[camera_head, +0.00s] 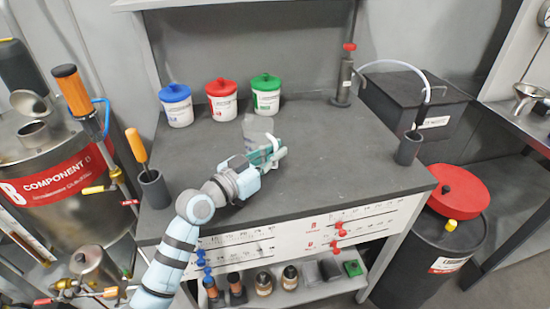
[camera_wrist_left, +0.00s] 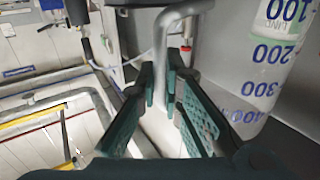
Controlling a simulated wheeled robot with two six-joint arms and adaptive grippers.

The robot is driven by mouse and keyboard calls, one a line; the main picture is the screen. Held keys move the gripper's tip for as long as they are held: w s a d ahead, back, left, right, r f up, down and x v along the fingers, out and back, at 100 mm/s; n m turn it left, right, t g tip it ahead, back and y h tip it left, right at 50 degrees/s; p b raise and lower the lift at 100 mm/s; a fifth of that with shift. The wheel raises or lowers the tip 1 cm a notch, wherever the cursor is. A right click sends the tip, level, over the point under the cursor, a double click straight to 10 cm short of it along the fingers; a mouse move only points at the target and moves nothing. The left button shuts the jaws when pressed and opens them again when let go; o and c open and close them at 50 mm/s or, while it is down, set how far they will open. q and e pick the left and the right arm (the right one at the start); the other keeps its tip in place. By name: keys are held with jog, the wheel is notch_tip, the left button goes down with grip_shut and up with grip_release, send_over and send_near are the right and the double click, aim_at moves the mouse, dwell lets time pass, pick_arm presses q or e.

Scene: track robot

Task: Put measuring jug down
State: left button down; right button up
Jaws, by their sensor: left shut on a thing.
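The measuring jug (camera_head: 258,126) is a pale, see-through vessel over the middle of the grey tabletop (camera_head: 330,170). In the left wrist view the jug (camera_wrist_left: 262,75) fills the upper right, with blue figures from 100 to 400 on its wall. My left gripper (camera_head: 270,155) is shut on the jug's handle (camera_wrist_left: 172,50), which passes between its green fingers (camera_wrist_left: 165,95). The arm and gripper hide part of the jug in the head view. I cannot tell whether its base touches the tabletop. My right gripper is not in view.
Blue-lidded (camera_head: 176,104), red-lidded (camera_head: 221,100) and green-lidded (camera_head: 266,95) tubs stand along the back left. A holder with an orange-handled tool (camera_head: 152,188) is at the left edge. A dark cup (camera_head: 408,148) and a red-topped post (camera_head: 344,80) stand to the right. The tabletop's middle right is clear.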

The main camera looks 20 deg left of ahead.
pick_arm(q)
jog(key=c, duration=1.8)
grip_release()
jog(key=shift+o, duration=0.2)
jog(key=shift+r, duration=0.1)
jog(key=p+v, duration=0.2)
jog(key=v, duration=1)
